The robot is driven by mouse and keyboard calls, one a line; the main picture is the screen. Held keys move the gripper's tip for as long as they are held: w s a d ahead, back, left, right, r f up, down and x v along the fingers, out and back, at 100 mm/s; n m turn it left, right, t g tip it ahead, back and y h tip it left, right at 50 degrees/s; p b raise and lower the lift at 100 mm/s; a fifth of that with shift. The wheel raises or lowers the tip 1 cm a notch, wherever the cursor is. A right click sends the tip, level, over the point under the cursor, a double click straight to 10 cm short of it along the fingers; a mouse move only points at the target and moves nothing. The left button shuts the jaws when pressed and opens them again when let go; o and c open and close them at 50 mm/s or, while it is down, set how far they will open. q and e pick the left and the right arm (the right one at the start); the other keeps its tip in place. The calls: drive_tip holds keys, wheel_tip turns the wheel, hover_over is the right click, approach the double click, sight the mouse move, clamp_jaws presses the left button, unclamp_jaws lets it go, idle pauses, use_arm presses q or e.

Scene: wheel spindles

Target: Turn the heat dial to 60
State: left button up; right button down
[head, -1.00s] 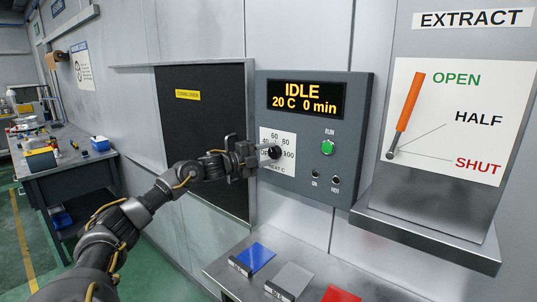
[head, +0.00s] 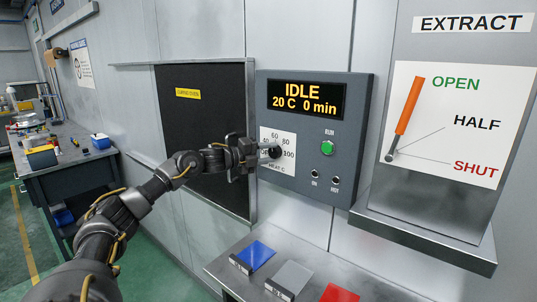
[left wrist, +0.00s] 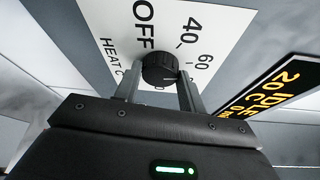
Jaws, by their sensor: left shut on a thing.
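The heat dial is a black round knob (head: 275,151) on a white scale plate (head: 276,138) marked 40, 60, 80 and 100. My left gripper (head: 266,153) reaches it from the left and is shut on it. In the left wrist view the two fingers stand on either side of the knob (left wrist: 160,67), with OFF, 40 and 60 printed beyond it. A faint light line shows on the knob, but I cannot tell for sure which mark it points at. The display (head: 306,98) reads IDLE, 20 C, 0 min. My right gripper is not in view.
The EXTRACT lever (head: 407,112) is further right. A shelf with blue (head: 255,254), grey and red pads lies below. A dark oven door (head: 205,130) is behind my arm.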

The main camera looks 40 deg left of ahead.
use_arm(q)
drive_tip(key=o, duration=1)
drive_tip(key=shift+c, duration=0.2)
drive_tip(key=b+v, duration=0.7)
drive_tip(key=v, duration=0.3)
drive_tip(key=shift+s, duration=0.35)
drive_tip(key=shift+a, duration=0.1)
